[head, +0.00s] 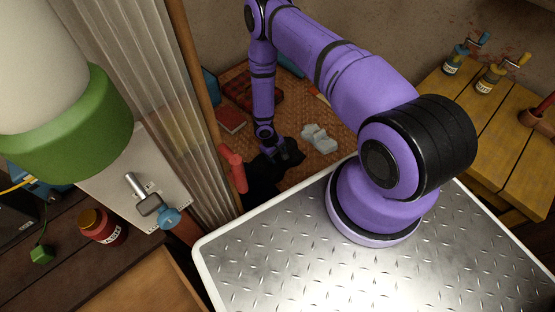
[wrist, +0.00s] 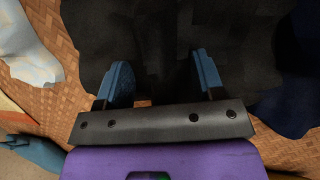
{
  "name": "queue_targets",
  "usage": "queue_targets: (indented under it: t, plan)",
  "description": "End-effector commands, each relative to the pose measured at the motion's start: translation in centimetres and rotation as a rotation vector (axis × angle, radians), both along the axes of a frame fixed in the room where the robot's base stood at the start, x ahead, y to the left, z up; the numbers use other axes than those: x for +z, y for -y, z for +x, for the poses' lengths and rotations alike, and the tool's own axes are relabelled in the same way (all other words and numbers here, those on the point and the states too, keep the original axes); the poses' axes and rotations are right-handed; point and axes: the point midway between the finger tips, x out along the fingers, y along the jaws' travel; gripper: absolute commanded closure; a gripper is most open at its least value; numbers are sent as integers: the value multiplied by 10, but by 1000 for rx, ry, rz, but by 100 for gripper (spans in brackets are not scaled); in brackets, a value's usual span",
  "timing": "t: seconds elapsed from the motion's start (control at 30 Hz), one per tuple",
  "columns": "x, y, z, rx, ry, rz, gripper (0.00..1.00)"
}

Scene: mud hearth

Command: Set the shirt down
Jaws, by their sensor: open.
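A black cloth, which I take for the shirt (head: 262,178), lies crumpled on the woven brown floor mat (head: 312,165) in the head view. In the wrist view the black cloth (wrist: 160,40) fills the upper middle, spread beneath and beyond my fingers. My gripper (wrist: 163,80) is open, with its two blue fingers wide apart over the cloth. It also shows in the head view (head: 284,152), at the cloth's edge. I cannot tell whether the fingertips touch the cloth.
A white crumpled cloth (head: 319,138) lies right of my gripper; it also shows in the wrist view (wrist: 25,48). A dark blue cloth (wrist: 290,85) lies at the right in the wrist view. A red book (head: 230,121) and red plaid cloth (head: 262,92) lie farther back.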

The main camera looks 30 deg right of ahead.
Motion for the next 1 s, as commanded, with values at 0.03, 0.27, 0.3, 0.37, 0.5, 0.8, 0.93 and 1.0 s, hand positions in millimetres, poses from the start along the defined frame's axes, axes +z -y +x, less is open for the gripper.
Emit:
queue_targets:
  t: [0.03, 0.27, 0.3, 0.37, 0.5, 0.8, 0.93, 1.0]
  plan:
    - [0, 0, 0, 0, 0, 0, 38]
    - [0, 0, 0, 0, 0, 0, 59]
    - [0, 0, 0, 0, 0, 0, 68]
    - [0, 0, 0, 0, 0, 0, 82]
    - [0, 0, 0, 0, 0, 0, 100]
    - [2, 0, 0, 0, 0, -1, 100]
    - [9, 1, 1, 0, 0, -2, 100]
    - [15, 1, 1, 1, 0, -2, 100]
